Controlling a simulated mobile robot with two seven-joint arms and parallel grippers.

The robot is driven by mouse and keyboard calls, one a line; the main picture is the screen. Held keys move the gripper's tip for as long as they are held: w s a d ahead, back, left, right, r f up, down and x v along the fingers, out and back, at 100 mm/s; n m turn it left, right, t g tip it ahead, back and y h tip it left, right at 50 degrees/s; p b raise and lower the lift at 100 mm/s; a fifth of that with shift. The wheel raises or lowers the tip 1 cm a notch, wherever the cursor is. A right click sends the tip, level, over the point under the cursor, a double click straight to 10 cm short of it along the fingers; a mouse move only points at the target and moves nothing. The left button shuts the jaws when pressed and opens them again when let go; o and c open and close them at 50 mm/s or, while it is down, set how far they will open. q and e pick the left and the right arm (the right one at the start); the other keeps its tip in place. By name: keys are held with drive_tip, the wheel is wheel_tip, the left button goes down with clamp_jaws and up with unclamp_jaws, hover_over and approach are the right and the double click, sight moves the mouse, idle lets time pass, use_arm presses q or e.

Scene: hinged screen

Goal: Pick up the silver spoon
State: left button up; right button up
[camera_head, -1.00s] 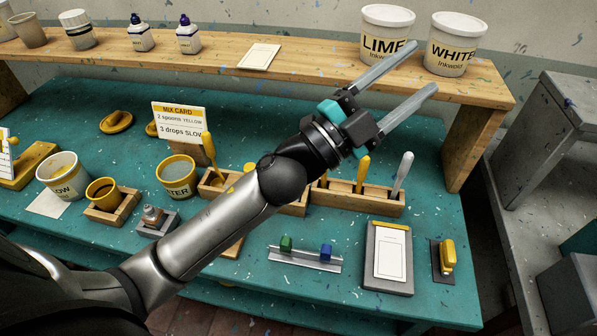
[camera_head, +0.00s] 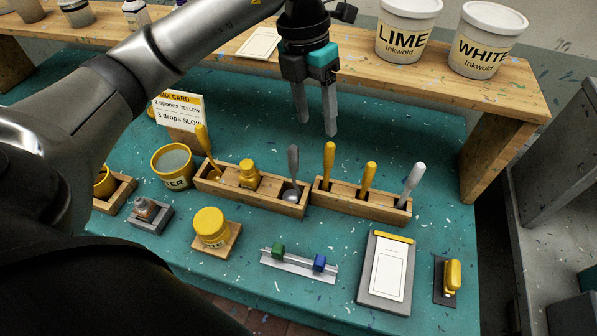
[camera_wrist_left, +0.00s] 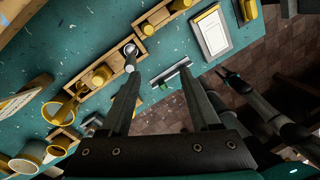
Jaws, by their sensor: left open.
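The silver spoon (camera_head: 293,165) stands in the middle wooden holder, its grey handle up and its round bowl low in the right compartment. It also shows in the left wrist view (camera_wrist_left: 130,53), beyond the tip of one finger. My left gripper (camera_head: 315,116) is open and empty, pointing down above the table behind the holders. In the left wrist view its two fingers (camera_wrist_left: 160,88) are spread wide. A dark arm that looks like my right one, with its gripper (camera_wrist_left: 228,77), shows at the right of that view; its jaws are unclear.
The middle holder (camera_head: 240,198) also has a yellow spoon (camera_head: 207,150) and a yellow jar (camera_head: 248,174). The right holder (camera_head: 350,202) has two yellow handles and one pale handle. Behind is a raised wooden shelf with LIME (camera_head: 408,30) and WHITE (camera_head: 485,40) tubs.

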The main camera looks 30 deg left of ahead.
sight(293, 159)
use_arm(q)
drive_tip(key=a+y, duration=0.2)
drive_tip(key=a, duration=0.2)
drive_tip(key=shift+n, duration=0.4)
wheel_tip(293, 159, down, 9)
drive_tip(key=shift+w+a+r, duration=0.1)
drive_tip(key=shift+w+r, duration=0.05)
drive_tip(key=f, duration=0.3)
drive_tip(key=f+p, duration=0.1)
drive_tip(key=shift+s+f, duration=0.3)
drive_tip(key=shift+s, duration=0.05)
drive_tip(key=shift+f, duration=0.35)
clamp_jaws()
idle(0.4)
